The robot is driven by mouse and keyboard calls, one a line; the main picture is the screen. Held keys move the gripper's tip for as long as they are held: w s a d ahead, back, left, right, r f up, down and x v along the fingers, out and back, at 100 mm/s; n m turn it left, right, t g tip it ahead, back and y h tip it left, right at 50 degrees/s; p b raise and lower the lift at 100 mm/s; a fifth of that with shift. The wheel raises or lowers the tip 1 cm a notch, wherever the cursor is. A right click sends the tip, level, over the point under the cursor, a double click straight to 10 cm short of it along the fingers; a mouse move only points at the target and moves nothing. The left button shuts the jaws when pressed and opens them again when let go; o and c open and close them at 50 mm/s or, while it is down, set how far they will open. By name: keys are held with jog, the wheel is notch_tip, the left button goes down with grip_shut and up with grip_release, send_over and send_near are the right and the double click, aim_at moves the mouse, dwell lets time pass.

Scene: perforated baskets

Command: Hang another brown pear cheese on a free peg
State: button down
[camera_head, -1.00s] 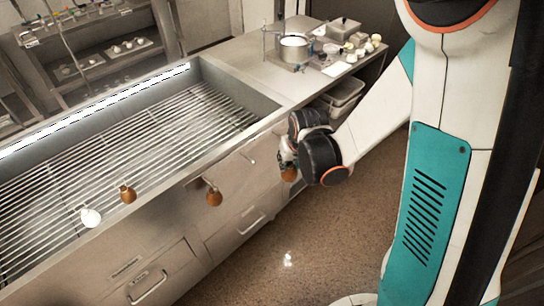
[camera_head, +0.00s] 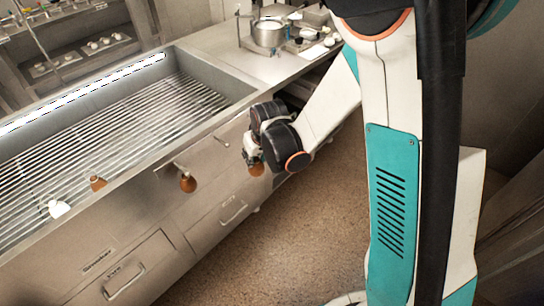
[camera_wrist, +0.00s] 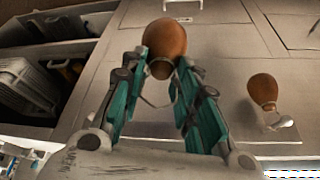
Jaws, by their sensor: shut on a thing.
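My gripper (camera_head: 252,158) is shut on a brown pear cheese (camera_head: 257,170), in front of the counter's front panel. In the wrist view, the held cheese (camera_wrist: 165,38) has its narrow end at the fingertips of my gripper (camera_wrist: 157,70), its round body beyond them. Another brown pear cheese (camera_head: 188,182) hangs at a peg on the panel, left of my gripper; it also shows at the right in the wrist view (camera_wrist: 263,88). A peg (camera_head: 226,142) with nothing hanging on it sticks out between that cheese and my gripper. A third brown cheese (camera_head: 98,183) sits on the counter rim.
A white pear-shaped item (camera_head: 58,208) sits on the rim, left of the brown one. The counter (camera_head: 215,110) has a slatted basin. Drawers with handles (camera_head: 125,283) are below. A pot (camera_head: 269,33) stands at the back. The floor in front is clear.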

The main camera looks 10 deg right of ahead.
aim_at(222, 142)
jog(key=shift+n, duration=0.4)
jog(key=shift+w+a+f, duration=0.4)
jog(key=shift+w+a, duration=1.1)
jog(key=shift+w+a+f, duration=0.45)
jog(key=shift+w+a, duration=1.05)
jog(key=shift+w, duration=0.05)
jog(key=shift+w+a+f, duration=0.4)
jog(key=shift+w+a, duration=1.1)
jog(key=shift+w+a+f+b, duration=0.4)
jog(key=shift+w, duration=0.2)
jog(key=c, duration=1.1)
grip_release()
jog(key=v, duration=1.2)
